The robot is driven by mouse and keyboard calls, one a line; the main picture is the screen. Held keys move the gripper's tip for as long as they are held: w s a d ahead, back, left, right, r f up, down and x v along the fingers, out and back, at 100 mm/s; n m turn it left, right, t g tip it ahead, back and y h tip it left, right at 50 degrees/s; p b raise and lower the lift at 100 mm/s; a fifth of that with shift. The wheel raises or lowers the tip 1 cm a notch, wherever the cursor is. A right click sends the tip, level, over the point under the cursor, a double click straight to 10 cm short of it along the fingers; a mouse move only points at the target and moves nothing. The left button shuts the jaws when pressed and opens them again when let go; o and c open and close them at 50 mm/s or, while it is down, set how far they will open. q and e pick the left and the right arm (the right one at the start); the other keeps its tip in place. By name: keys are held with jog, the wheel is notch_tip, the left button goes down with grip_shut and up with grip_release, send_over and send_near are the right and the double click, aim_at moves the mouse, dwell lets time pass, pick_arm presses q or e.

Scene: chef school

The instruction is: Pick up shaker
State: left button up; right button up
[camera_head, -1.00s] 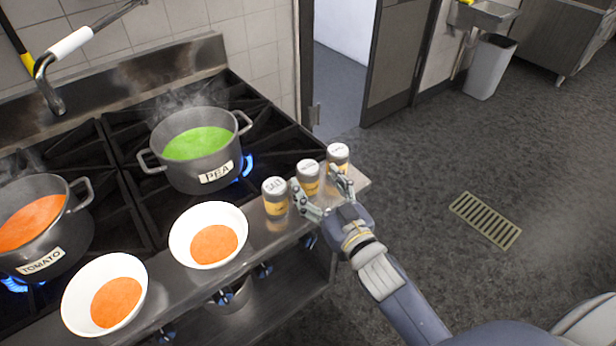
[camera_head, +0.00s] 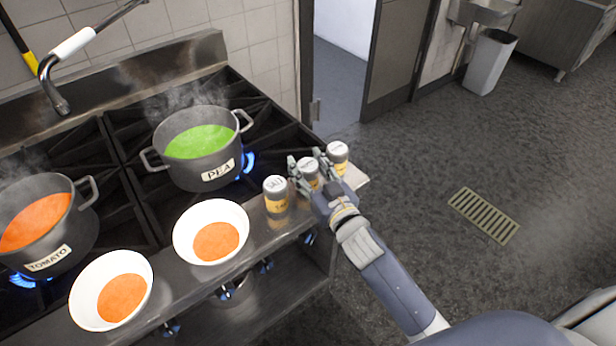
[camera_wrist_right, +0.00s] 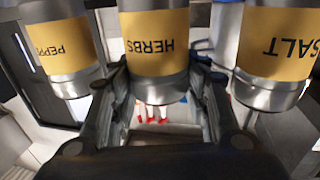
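Three shakers with metal caps and yellow labels stand in a row on the stove's front ledge. The salt shaker (camera_head: 275,193) is nearest the bowls, the herbs shaker (camera_head: 308,166) is in the middle, and the pepper shaker (camera_head: 337,155) is at the far right end. My right gripper (camera_head: 312,176) is open, with its fingers on either side of the herbs shaker. In the right wrist view the herbs shaker (camera_wrist_right: 155,45) stands between the fingers, with pepper (camera_wrist_right: 60,45) left and salt (camera_wrist_right: 278,50) right. A gap shows beside the right finger. My left gripper is out of view.
A white bowl (camera_head: 187,236) of orange soup sits left of the salt shaker, with another bowl (camera_head: 84,300) further left. The steaming pea pot (camera_head: 190,172) and tomato pot (camera_head: 30,250) stand over lit burners. Open floor lies to the right.

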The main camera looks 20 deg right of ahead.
dwell(0.3)
jog(key=shift+r, duration=0.55)
notch_tip(320, 180, up, 2)
jog(key=shift+r, duration=0.1)
jog(key=s+d+r+b, duration=0.2)
jog(key=s+b, duration=0.2)
jog(key=s, duration=1.1)
jog(key=r+p, duration=0.3)
jog(key=s+r+p, duration=0.1)
jog(key=p, duration=0.1)
jog(key=shift+a+r, duration=0.1)
jog(key=shift+r, duration=0.3)
jog(key=shift+w+p, duration=0.1)
jog(key=shift+p, duration=0.2)
